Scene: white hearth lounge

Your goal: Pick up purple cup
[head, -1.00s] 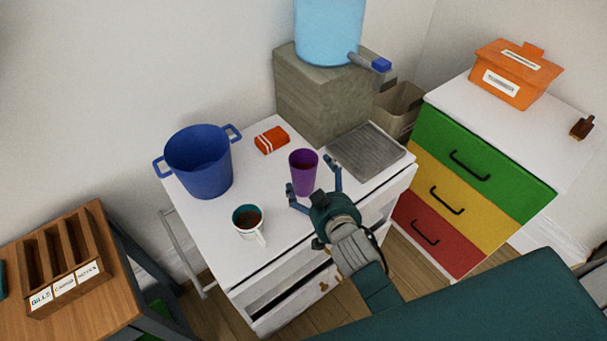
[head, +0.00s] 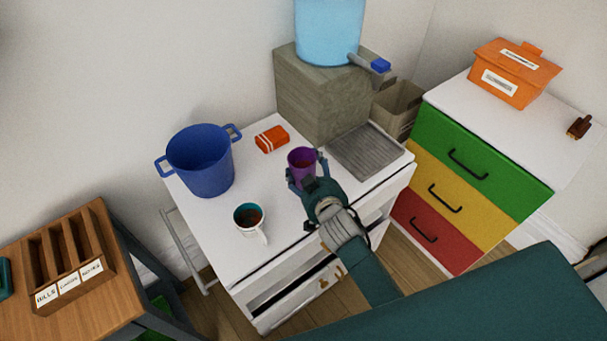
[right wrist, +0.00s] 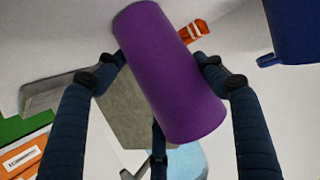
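The purple cup (head: 301,161) stands on the white cart top, with dark contents showing inside. My right gripper (head: 306,168) is around it, with fingers on both sides. In the right wrist view the cup (right wrist: 170,75) fills the middle, and the fingertips of the gripper (right wrist: 160,64) press against its two sides. A third finger shows below the cup in that view. The gripper looks shut on the cup. I cannot tell whether the cup is clear of the surface. My left gripper is not in view.
A white mug (head: 249,218) with dark contents stands front left of the cup. A blue pot (head: 203,165), a red-orange packet (head: 272,139), a stone block (head: 318,95) under a blue water container (head: 329,30), and a grey ridged tray (head: 368,150) surround it. Coloured drawers (head: 470,185) stand at right.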

